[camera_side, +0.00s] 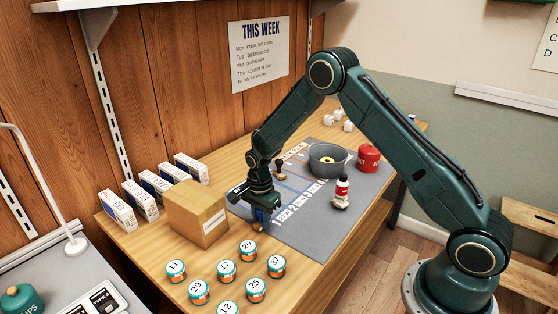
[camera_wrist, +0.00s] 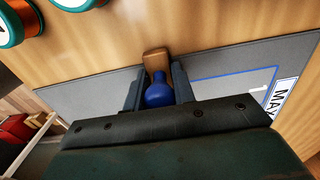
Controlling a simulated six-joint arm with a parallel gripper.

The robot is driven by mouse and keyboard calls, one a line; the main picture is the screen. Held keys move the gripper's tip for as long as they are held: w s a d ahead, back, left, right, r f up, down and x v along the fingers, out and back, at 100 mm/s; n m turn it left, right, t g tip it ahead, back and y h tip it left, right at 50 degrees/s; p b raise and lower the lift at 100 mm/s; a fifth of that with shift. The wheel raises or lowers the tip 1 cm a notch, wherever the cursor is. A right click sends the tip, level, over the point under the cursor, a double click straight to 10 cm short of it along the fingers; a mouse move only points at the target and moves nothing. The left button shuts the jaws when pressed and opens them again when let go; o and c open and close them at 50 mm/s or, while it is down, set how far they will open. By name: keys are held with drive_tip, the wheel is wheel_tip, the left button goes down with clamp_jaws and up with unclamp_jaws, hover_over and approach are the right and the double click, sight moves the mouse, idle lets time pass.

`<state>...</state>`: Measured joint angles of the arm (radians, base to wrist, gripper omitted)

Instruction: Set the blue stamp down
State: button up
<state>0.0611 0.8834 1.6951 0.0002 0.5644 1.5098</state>
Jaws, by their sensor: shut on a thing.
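The blue stamp has a round blue knob (camera_wrist: 158,93) and a wooden block (camera_wrist: 155,61), both seen in the wrist view between my jaws. My gripper (camera_wrist: 158,88) is shut on it. In the side view my gripper (camera_side: 261,208) is low at the near left edge of the grey mat (camera_side: 290,235), with the stamp (camera_side: 262,216) below it. In the wrist view the wooden block lies across the mat's edge, with bare table beyond it. I cannot tell whether the stamp touches the surface.
Several numbered tins (camera_side: 227,268) stand on the table in front. A cardboard box (camera_side: 197,213) stands left of my gripper, with white boxes (camera_side: 117,209) behind it. A red canister (camera_side: 368,157) stands farther right.

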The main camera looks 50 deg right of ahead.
drive_tip(key=shift+f, duration=0.2)
drive_tip(key=o, duration=1)
drive_tip(key=shift+r, duration=0.15)
wheel_tip(320, 180, up, 12)
drive_tip(key=shift+f, duration=0.1)
idle(0.7)
